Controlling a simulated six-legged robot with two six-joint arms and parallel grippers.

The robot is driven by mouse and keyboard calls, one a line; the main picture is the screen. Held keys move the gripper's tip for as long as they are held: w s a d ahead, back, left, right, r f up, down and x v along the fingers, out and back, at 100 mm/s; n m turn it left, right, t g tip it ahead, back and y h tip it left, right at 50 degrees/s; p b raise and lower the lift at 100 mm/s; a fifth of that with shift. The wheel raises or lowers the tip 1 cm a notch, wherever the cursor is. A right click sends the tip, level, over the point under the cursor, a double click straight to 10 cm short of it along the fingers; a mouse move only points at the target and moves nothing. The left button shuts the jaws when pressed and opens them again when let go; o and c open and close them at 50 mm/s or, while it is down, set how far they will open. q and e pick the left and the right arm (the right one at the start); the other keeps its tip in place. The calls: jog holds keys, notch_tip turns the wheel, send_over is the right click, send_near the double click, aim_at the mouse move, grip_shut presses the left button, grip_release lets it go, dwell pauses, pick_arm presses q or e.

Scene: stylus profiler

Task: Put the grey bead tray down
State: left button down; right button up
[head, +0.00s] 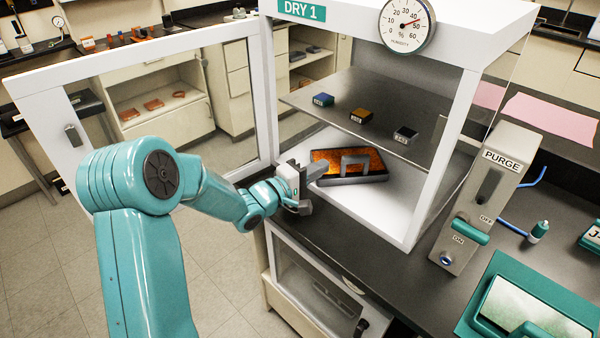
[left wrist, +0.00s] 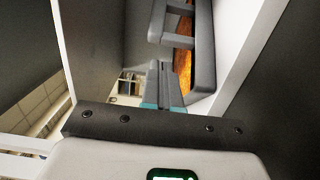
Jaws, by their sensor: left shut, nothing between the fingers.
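The grey bead tray (head: 375,177), filled with orange beads and fitted with a grey handle, sits on the white floor of the DRY 1 cabinet (head: 415,215). My left gripper (head: 315,174) is at the cabinet's open front, just left of the tray, with its fingers shut and empty. In the left wrist view the shut fingertips (left wrist: 163,75) are close to the tray's grey handle and rim (left wrist: 203,50); I cannot tell whether they touch it. My right gripper is in neither view.
The cabinet door (head: 140,62) stands open to the left, beside my left arm. A glass shelf (head: 372,92) above the tray holds several small boxes. The PURGE lever panel (head: 478,200) stands to the right of the cabinet, and a teal-framed case (head: 530,300) lies on the bench.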

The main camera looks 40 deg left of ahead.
aim_at(349, 156)
pick_arm(q)
jog(key=shift+w+d+r, duration=0.1)
jog(key=shift+w+d, duration=0.2)
jog(key=shift+d, duration=0.25)
jog(key=shift+w+d, duration=0.3)
jog(key=shift+d, duration=0.25)
jog(key=shift+w, duration=0.15)
jog(key=shift+d, duration=0.25)
jog(key=w+d+b, duration=0.2)
jog(key=d, duration=0.1)
jog(key=shift+w+d+f, duration=0.1)
jog(key=shift+w+f, duration=0.1)
jog(key=shift+w+d+r, duration=0.1)
jog(key=shift+d, duration=0.05)
